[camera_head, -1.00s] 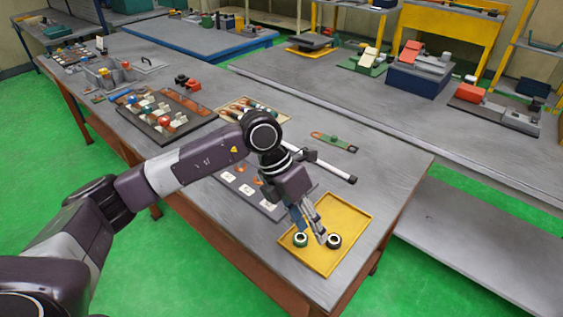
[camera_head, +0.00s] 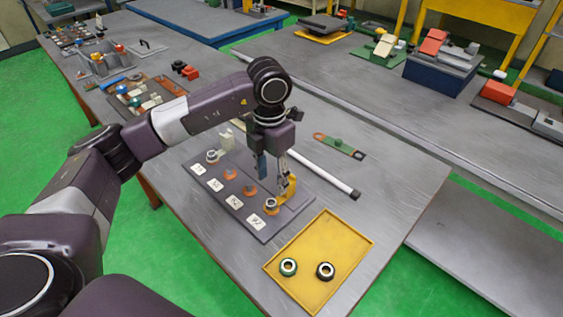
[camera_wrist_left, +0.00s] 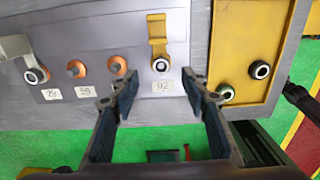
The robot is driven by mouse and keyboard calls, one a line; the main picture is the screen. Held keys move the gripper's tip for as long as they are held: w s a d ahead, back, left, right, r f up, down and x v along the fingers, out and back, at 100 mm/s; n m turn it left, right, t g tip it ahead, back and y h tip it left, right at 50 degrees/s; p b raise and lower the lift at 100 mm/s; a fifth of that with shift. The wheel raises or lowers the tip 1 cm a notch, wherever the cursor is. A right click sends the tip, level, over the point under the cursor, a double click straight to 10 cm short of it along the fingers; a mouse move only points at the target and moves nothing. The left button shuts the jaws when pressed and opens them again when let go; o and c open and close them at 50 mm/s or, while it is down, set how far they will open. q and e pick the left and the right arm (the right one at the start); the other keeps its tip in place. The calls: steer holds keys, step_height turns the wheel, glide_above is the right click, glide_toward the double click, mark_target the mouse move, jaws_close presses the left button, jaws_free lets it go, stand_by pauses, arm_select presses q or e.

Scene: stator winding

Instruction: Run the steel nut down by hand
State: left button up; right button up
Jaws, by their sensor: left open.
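A dark board (camera_head: 245,190) holds a row of orange posts with white number cards. At its near right end, a silver ring-shaped nut (camera_head: 271,205) sits on a post beside a yellow clip (camera_head: 289,186). This nut shows in the left wrist view (camera_wrist_left: 160,65) above a card that seems to read 92. Another silver ring (camera_head: 212,156) sits at the board's far end, by a pale clip. My left gripper (camera_head: 274,181) is open and empty above the near right end, its fingers apart below the nut in the wrist view. My right gripper is out of view.
A yellow tray (camera_head: 329,225) to the right of the board holds a green ring (camera_head: 288,267) and a black ring (camera_head: 326,271). A white bar (camera_head: 322,171) and a green plate with holes (camera_head: 340,145) lie behind. Trays of parts fill the far left end of the bench.

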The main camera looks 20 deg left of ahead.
mark_target(272, 203)
arm_select(q)
steer(key=f, duration=0.2)
steer(key=f+p, duration=0.2)
steer(key=f, duration=0.1)
steer(key=shift+s+f, duration=0.35)
steer(key=shift+w+f, duration=0.15)
steer(key=shift+f, duration=0.75)
steer(key=c, duration=1.1)
steer(key=o, duration=1.1)
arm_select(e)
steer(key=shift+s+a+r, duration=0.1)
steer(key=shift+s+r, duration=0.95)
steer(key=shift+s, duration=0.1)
